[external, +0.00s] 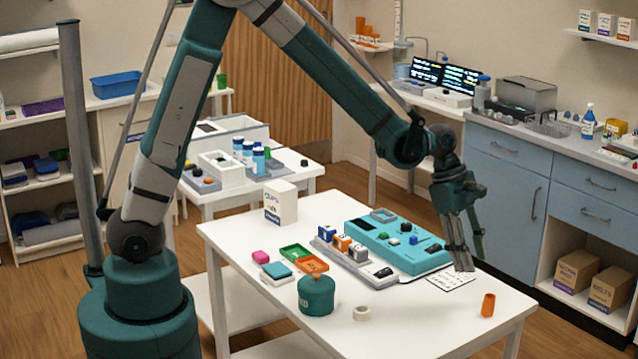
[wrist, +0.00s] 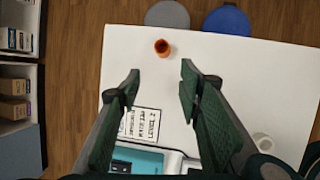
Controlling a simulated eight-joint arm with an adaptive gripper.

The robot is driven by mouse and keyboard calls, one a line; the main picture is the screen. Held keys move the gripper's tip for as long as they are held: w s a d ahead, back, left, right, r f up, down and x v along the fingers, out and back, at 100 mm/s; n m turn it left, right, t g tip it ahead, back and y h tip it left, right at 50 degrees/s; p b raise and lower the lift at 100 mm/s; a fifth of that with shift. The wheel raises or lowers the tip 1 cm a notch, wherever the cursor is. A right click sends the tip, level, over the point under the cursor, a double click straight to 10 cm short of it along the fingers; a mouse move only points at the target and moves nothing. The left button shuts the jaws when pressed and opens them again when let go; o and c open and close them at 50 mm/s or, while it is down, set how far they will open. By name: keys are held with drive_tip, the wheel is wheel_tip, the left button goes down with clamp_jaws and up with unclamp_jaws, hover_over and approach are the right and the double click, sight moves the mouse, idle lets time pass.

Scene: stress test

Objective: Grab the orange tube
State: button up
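The orange tube (external: 488,305) stands upright near the right corner of the white table. In the wrist view the orange tube (wrist: 162,48) shows ahead of my fingertips, near the table's edge and between the lines of the two fingers. My gripper (external: 471,262) hangs above the table, up and to the left of the tube in the external view. In the wrist view my gripper (wrist: 160,82) has its two dark green fingers wide apart, with nothing between them. The tube and the fingers are apart.
A teal device (external: 398,245) and a printed card (external: 447,280) lie left of the tube. A white ring (external: 361,313) and a green canister (external: 316,294) stand near the front edge. The white table (external: 420,325) is bare around the tube.

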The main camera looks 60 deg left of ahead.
sight(492, 313)
drive_tip(key=shift+n+g, duration=0.3)
drive_tip(key=shift+n, duration=0.6)
drive_tip(key=d+f, duration=0.1)
drive_tip(key=d, duration=0.1)
drive_tip(key=w+d+f+p, duration=0.1)
drive_tip(key=d+f, duration=0.1)
drive_tip(key=shift+w+f, duration=0.1)
drive_tip(key=shift+f, duration=0.2)
drive_tip(key=shift+x, duration=1.2)
drive_tip(key=shift+f, duration=0.1)
drive_tip(key=shift+s+b+x, duration=0.2)
drive_tip(key=shift+b+x, duration=0.55)
drive_tip(key=shift+x, duration=1.85)
drive_tip(key=shift+d, duration=0.1)
drive_tip(key=shift+c, duration=0.7)
drive_tip(key=c, duration=0.7)
